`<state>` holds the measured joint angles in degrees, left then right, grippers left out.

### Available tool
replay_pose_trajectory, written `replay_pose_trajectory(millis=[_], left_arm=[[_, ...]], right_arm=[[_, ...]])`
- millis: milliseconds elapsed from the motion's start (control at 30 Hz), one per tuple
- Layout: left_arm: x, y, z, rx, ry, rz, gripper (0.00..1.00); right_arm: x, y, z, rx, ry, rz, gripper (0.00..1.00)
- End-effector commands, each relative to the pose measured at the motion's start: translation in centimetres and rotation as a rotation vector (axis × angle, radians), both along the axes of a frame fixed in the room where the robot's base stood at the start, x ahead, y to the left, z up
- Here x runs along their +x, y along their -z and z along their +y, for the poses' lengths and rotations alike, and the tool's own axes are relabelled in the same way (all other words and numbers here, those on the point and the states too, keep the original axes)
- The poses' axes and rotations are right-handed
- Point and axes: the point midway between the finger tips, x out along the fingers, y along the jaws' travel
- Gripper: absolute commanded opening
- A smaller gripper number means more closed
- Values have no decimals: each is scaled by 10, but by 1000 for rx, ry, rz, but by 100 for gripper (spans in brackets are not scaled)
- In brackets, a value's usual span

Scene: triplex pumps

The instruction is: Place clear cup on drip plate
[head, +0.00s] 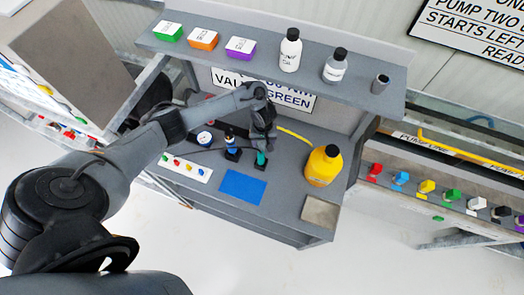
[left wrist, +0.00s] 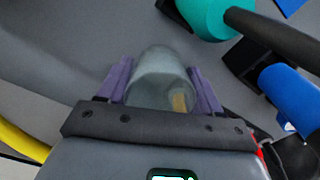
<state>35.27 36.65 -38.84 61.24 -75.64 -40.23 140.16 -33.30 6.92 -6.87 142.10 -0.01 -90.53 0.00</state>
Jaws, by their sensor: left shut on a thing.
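My left gripper (head: 263,138) reaches over the grey bench, pointing down near its middle. In the left wrist view its purple fingers (left wrist: 163,85) are shut on a clear, greyish cup (left wrist: 160,72), one finger on each side. In the head view I cannot make out the cup; the gripper seems to hide it. A flat beige-grey square plate (head: 320,212), which looks like the drip plate, lies at the bench's front right corner with nothing on it. The gripper is left of and behind this plate, apart from it. My right gripper is not in view.
A yellow bottle (head: 324,166) stands between the gripper and the plate. A teal-topped tool (head: 261,160) and a dark-blue one stand close to the gripper. A blue mat (head: 243,186) lies bare in front. The upper shelf (head: 345,98) overhangs behind, with bottles and coloured boxes.

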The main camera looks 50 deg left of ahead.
Motion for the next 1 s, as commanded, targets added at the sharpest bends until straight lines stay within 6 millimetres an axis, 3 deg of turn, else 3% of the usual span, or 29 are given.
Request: replay_pose_trajectory(millis=[333,767,800,967,1000], left_arm=[[-7,27,6,-1,7,0,36],[-6,31,6,-1,7,-1,36],[-6,32,6,0,7,-1,66],[-6,31,6,0,7,-1,90],[-6,31,6,0,7,-1,90]], right_arm=[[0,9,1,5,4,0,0],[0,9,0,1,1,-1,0],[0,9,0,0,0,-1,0],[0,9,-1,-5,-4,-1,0],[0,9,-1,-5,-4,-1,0]])
